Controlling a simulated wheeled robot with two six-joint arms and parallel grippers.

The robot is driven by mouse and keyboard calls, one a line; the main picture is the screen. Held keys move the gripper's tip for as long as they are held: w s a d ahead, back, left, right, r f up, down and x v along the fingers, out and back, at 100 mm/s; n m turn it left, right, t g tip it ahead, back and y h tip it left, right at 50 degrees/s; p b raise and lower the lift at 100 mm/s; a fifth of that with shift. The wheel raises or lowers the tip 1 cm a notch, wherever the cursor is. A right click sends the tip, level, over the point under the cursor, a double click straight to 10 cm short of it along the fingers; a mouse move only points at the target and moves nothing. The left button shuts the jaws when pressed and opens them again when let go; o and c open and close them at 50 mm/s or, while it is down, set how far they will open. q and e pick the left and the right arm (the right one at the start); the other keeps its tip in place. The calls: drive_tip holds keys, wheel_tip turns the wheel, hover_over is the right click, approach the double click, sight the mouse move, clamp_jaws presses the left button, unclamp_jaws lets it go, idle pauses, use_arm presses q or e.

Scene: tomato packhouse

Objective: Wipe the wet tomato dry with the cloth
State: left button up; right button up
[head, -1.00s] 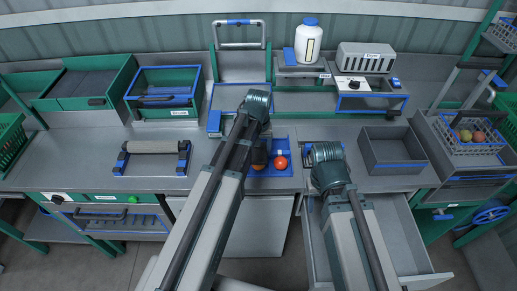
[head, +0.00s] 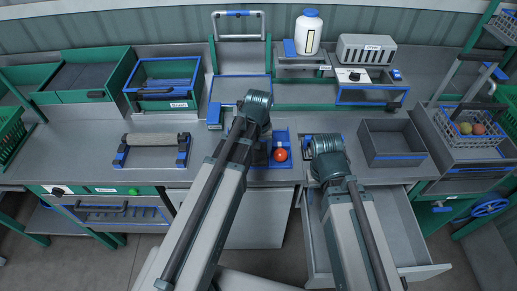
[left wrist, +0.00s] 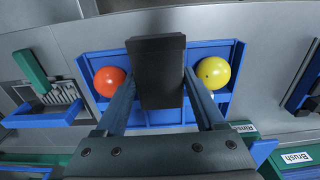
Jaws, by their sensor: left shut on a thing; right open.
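A red tomato (head: 281,155) sits in a blue tray (head: 289,135) on the bench; it also shows at the left in the left wrist view (left wrist: 110,81). A yellow tomato (left wrist: 213,72) sits at the tray's other end; my left arm hides it in the head view. I cannot tell which is wet. My left gripper (left wrist: 162,105) is shut on a dark grey, block-shaped thing, probably the cloth (left wrist: 157,70), between the two tomatoes in that view. Contact with either cannot be told. My right gripper (head: 322,150) is open, right of the tray, its fingers mostly hidden.
A green brush (left wrist: 31,70) lies at a blue holder beside the tray. An empty grey bin (head: 392,140) stands right, above an open drawer (head: 400,235). A roller stand (head: 155,139) is left. A white bottle (head: 308,32) stands at the back.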

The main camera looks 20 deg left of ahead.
use_arm(q)
drive_tip(key=shift+w, duration=0.1)
drive_tip(key=shift+w+a, duration=0.2)
drive_tip(key=shift+w, duration=0.5)
drive_tip(key=shift+w+a, duration=0.2)
drive_tip(key=shift+w, duration=0.45)
drive_tip(key=shift+w+a, duration=0.2)
drive_tip(key=shift+w, duration=0.5)
drive_tip(key=shift+r, duration=0.15)
wheel_tip(320, 180, up, 6)
drive_tip(key=p, duration=0.6)
